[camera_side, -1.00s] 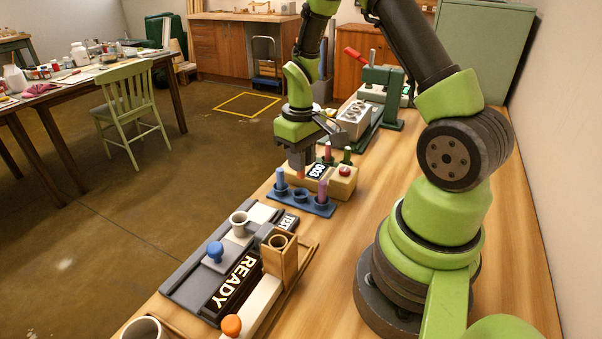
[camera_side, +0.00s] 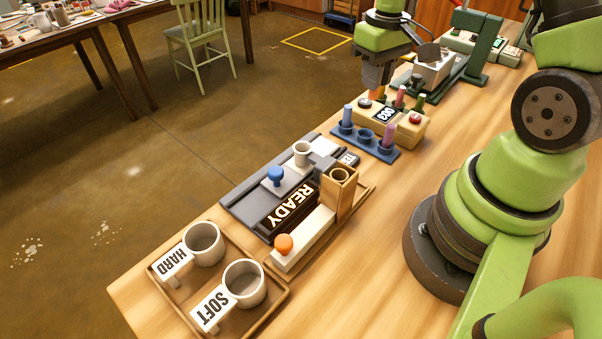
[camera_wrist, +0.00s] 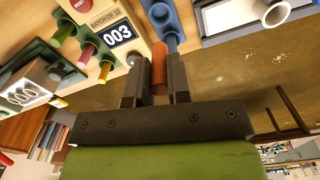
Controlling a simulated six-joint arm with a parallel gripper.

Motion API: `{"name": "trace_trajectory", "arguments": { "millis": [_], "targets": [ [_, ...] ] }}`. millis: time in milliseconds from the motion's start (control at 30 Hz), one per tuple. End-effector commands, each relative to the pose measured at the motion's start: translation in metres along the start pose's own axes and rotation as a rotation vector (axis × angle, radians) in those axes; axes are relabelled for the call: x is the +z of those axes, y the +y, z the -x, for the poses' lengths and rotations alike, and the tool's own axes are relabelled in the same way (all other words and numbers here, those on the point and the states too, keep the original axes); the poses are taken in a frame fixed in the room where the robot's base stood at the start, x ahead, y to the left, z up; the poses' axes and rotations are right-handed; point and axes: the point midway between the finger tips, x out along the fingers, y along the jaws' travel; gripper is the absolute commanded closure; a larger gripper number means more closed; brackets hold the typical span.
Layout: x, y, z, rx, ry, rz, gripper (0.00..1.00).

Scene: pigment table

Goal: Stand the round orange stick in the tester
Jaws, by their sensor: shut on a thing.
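My gripper (camera_wrist: 160,88) is shut on the round orange stick (camera_wrist: 159,68), which sits between its two dark fingers in the wrist view. In the side view my gripper (camera_side: 377,82) hangs near the tan 003 block (camera_side: 402,128), above its far left side. Only a small part of the stick shows below the fingers there. A dark unit with a READY sign (camera_side: 291,208), apparently the tester, lies in front and to the left. A pale cup (camera_side: 302,149) stands at its far end. A wooden holder (camera_side: 345,200) with a round socket stands on its right side.
A blue rack (camera_side: 365,142) holds a blue and a purple stick, with an empty middle socket. A brown tray (camera_side: 262,314) with HARD (camera_side: 203,243) and SOFT (camera_side: 244,283) cups is at the near edge. A green press (camera_side: 481,45) stands beyond the block.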

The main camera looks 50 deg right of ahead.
Motion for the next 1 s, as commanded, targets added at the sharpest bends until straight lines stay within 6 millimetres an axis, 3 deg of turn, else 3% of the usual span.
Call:
{"name": "trace_trajectory", "arguments": {
  "millis": [367,467,567,800,1000],
  "targets": [
    [0.0,-0.001,0.0,0.0,0.0,0.002,1.0],
    [-0.004,-0.01,0.002,0.0,0.001,0.035,1.0],
    [-0.01,-0.034,0.006,0.001,0.002,0.114,1.0],
    [-0.016,-0.113,0.021,0.0,0.004,0.365,1.0],
    [-0.011,-0.152,0.029,0.0,0.002,0.484,1.0]
  ]
}}
